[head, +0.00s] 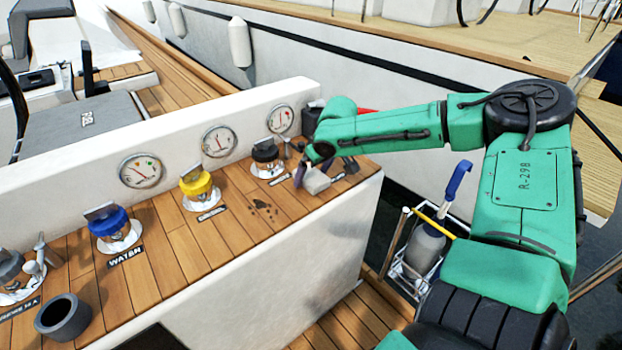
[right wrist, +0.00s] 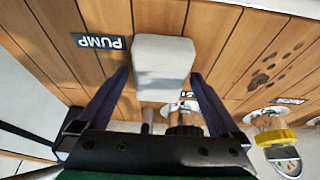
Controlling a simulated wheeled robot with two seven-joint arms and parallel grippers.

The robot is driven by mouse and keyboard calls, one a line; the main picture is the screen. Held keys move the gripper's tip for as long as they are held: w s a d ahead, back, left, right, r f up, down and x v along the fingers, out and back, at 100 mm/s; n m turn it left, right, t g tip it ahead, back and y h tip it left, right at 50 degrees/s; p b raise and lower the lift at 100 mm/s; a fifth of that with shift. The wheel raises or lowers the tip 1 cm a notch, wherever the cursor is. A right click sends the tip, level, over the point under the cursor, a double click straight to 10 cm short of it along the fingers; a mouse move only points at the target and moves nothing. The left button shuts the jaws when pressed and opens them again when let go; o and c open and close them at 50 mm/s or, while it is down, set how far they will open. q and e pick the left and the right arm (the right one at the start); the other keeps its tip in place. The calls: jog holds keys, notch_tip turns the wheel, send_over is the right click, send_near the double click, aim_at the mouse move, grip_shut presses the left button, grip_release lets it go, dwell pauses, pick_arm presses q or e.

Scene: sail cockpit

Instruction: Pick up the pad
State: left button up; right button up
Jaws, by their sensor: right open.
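The pad (right wrist: 162,62) is a pale grey-white block with rounded corners. In the right wrist view it lies between and just beyond the two dark fingers of my right gripper (right wrist: 160,85), which are open. In the head view the pad (head: 317,181) shows grey at the right end of the wooden counter, at my right gripper (head: 322,172). Whether the fingers touch the pad I cannot tell. My left gripper is not in view.
The wooden counter (head: 165,262) carries valves with blue (head: 108,222), yellow (head: 196,184) and black handles and a dark cup (head: 63,318). A white wall with gauges stands behind. Dark stains (head: 262,208) mark the planks. A caddy with a grey bottle (head: 425,250) stands right of the counter.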

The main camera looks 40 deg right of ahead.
aim_at(313, 175)
jog(key=c, duration=1.2)
jog(key=shift+r, duration=0.1)
jog(key=shift+c, duration=0.2)
notch_tip(313, 175, up, 20)
jog(key=p, duration=0.4)
jog(key=shift+r, duration=0.2)
